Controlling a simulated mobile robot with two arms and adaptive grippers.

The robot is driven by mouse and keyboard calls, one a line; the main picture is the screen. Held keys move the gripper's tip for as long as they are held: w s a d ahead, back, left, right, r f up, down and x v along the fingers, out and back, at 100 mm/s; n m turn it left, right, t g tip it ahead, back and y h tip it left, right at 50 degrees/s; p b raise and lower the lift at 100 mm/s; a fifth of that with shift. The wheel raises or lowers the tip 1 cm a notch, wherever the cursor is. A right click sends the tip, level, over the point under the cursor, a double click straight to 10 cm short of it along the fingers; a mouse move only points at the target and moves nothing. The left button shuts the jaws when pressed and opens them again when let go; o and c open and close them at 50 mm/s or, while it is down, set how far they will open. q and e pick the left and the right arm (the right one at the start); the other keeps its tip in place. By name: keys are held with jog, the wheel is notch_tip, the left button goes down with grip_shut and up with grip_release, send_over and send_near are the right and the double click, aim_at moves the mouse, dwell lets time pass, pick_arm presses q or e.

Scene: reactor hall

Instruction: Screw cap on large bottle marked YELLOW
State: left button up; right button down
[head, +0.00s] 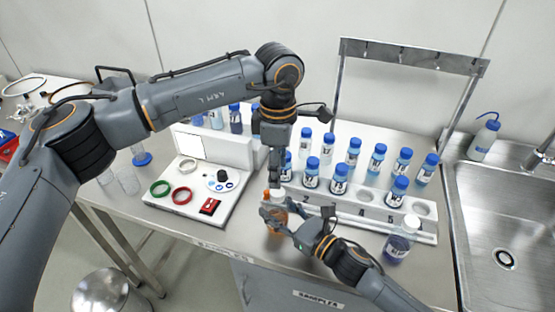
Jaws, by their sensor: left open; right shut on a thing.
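A large bottle with orange contents (275,231) is upright near the table's front edge; its marking cannot be read. My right gripper (277,214) is shut on this bottle, and its fingers hide much of the body. A white cap (278,194) shows at the top of the bottle; I cannot tell how it is seated. My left gripper (275,178) points down from above, open, with its fingertips just over or beside the cap. I cannot tell if they touch it.
Another large bottle (399,242) with a white cap and dark purple contents stands at right. A white panel (160,201) with coloured rings lies left. A sink (500,215) is at far right.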

pick_arm(q)
jog(key=n, duration=0.4)
jog(key=shift+r, duration=0.15)
jog(key=n, duration=0.4)
jog(key=shift+r, duration=0.1)
jog(key=n, duration=0.4)
jog(key=shift+r, duration=0.1)
jog(key=n, duration=0.3)
jog(key=shift+r+n, duration=0.1)
jog(key=shift+n, duration=0.2)
jog(key=n, duration=0.4)
jog(key=shift+r, duration=0.1)
jog(key=n, duration=0.4)
jog(key=shift+r, duration=0.15)
jog(key=n, duration=0.6)
jog(key=shift+r, duration=0.15)
